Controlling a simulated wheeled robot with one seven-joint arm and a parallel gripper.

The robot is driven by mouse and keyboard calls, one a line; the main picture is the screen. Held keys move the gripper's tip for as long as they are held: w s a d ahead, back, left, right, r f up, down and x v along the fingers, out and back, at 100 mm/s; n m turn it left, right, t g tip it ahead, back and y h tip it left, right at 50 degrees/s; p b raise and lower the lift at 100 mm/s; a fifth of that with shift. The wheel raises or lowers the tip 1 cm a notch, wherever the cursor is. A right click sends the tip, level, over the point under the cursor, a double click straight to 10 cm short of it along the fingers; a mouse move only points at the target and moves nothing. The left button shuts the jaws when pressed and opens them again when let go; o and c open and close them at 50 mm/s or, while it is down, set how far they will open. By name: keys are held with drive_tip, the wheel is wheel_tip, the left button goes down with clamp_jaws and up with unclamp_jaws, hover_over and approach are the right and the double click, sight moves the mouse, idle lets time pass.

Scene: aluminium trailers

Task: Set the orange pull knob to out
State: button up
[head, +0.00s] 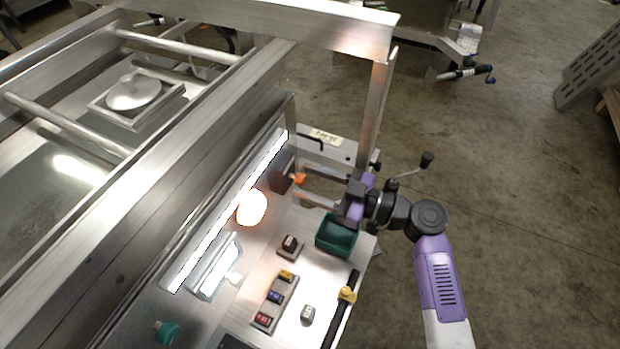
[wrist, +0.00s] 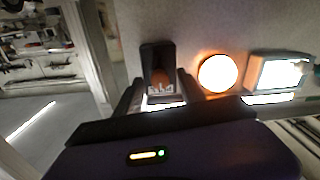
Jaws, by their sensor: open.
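The orange pull knob (head: 299,178) sticks out from a dark box (head: 283,170) on the upright panel, near its far end. In the wrist view the knob (wrist: 160,78) looks dull brown-orange and shaded, low on the front of the black box (wrist: 157,55). My gripper (head: 304,184) is open and reaches in from the right, one finger on each side of the knob. In the wrist view the fingers (wrist: 158,92) also flank the knob, with gaps visible. Contact cannot be told. How far the knob is pulled out is unclear.
A glowing orange lamp (head: 251,207) and a lit screen (head: 215,268) sit beside the box. A green bin (head: 337,237) stands below my gripper. A button block (head: 275,301), a yellow-collared lever (head: 346,295) and a green knob (head: 166,333) are nearer. An aluminium post (head: 373,110) rises behind.

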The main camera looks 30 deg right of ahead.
clamp_jaws()
idle(1.4)
